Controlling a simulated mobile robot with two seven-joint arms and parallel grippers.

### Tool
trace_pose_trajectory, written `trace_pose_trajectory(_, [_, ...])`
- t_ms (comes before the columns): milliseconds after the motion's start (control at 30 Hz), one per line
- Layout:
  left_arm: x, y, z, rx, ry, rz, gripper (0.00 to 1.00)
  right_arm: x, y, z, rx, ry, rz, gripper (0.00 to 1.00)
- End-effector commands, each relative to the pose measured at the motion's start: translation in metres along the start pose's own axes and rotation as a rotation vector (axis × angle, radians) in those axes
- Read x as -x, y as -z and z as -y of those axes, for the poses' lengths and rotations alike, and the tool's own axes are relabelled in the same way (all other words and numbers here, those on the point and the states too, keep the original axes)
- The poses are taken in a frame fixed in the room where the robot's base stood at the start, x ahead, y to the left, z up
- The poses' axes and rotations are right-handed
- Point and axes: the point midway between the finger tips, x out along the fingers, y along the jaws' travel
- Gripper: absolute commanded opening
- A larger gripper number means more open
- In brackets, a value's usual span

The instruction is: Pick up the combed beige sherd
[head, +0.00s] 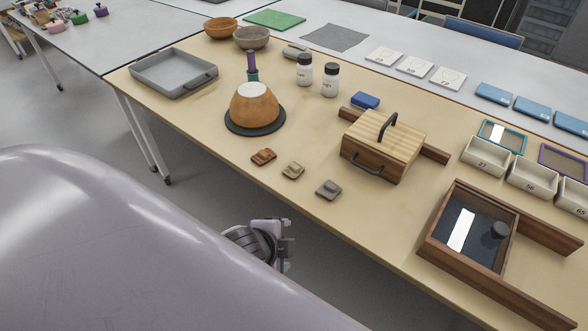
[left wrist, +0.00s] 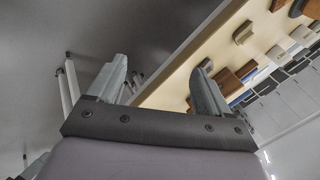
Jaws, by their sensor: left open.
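The combed beige sherd (head: 293,170) lies on the wooden-topped table near its front edge in the head view. It is between an orange-brown sherd (head: 263,157) to its left and a grey sherd (head: 328,189) to its right. My left gripper (head: 285,250) is in front of the table edge, apart from all the sherds. In the left wrist view my left gripper (left wrist: 160,95) is open, with nothing between its fingers. Small pieces show on the table there, but I cannot tell which is the beige sherd. My right gripper is not in view.
Behind the sherds, an orange bowl-shaped vessel (head: 254,106) sits on a dark round stand (head: 229,122). A lidded wooden box (head: 372,164) and an open wooden tray (head: 432,238) stand to the right. A grey tray (head: 150,75) is at the left. The table around the sherds is clear.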

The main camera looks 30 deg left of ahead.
Motion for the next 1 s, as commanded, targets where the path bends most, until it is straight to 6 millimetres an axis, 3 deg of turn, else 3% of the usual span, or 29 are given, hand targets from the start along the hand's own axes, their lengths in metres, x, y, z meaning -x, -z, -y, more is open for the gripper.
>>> trace_pose_trajectory(233, [-0.059,0.010,0.070,-0.909,0.272,0.048,0.80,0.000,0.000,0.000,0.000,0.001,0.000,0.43])
trace_pose_trajectory(400, [-0.088,-0.006,0.120,-1.479,0.399,0.177,0.80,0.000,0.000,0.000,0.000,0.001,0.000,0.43])
trace_pose_trajectory(500, [-0.097,-0.018,0.142,-1.708,0.432,0.247,0.80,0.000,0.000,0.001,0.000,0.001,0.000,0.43])
trace_pose_trajectory(700, [-0.106,-0.030,0.161,-1.912,0.449,0.317,0.80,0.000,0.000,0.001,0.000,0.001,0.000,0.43])
trace_pose_trajectory(1000, [-0.124,-0.029,0.170,-1.922,0.450,0.319,0.80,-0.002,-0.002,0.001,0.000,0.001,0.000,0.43])
